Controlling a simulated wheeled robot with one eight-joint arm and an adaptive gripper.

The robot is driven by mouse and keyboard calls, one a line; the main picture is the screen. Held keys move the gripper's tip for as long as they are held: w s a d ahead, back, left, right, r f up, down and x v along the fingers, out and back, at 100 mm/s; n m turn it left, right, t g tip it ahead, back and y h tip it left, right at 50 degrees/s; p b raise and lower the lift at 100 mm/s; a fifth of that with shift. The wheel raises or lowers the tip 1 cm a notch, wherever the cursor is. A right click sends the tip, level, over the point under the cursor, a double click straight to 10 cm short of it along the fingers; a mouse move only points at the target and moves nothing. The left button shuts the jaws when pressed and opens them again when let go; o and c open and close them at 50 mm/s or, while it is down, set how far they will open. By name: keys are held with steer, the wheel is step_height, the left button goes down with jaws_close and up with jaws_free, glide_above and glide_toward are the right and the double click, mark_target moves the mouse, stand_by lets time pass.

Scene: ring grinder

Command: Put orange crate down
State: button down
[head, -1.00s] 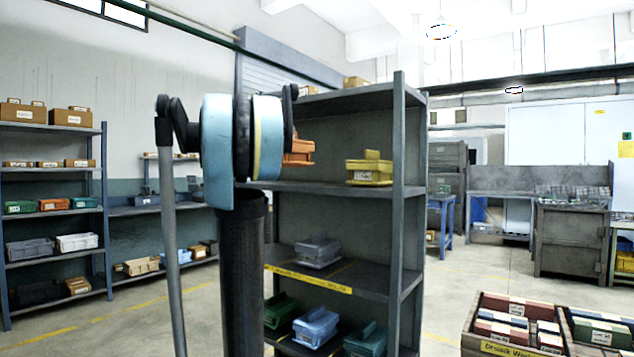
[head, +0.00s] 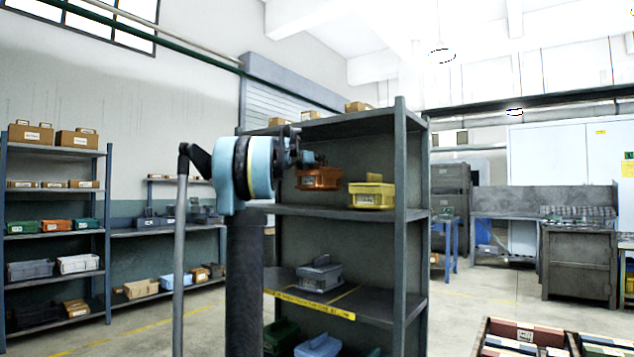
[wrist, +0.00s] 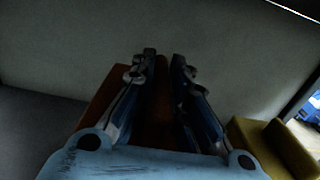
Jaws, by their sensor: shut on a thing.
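The orange crate (head: 319,180) is at the upper shelf level of the grey rack (head: 400,190), left of a yellow crate (head: 371,196). My gripper (head: 312,160) is above it and shut on its top. In the wrist view the fingers (wrist: 162,62) point toward the rack's back wall, with the dark orange-brown crate (wrist: 103,98) beneath and between them. The crate looks level. Its base shows above the shelf's front edge; I cannot tell whether it touches the shelf. The fingertips' contact is too dark to make out.
The yellow crate also shows close on the right in the wrist view (wrist: 270,148). A grey crate (head: 320,274) stands on the shelf below. The rack's right upright (head: 399,250) stands beyond the yellow crate. Shelf space left of the orange crate looks empty.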

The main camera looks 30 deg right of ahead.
mark_target(307, 176)
step_height(307, 176, down, 2)
steer(key=shift+s+f, duration=0.1)
steer(key=shift+f, duration=0.1)
steer(key=shift+d+f, duration=0.1)
steer(key=shift+f, duration=2.2)
steer(key=c, duration=1.6)
jaws_free()
steer(key=shift+f, duration=0.1)
steer(key=shift+o, duration=0.2)
steer(key=v, duration=1.2)
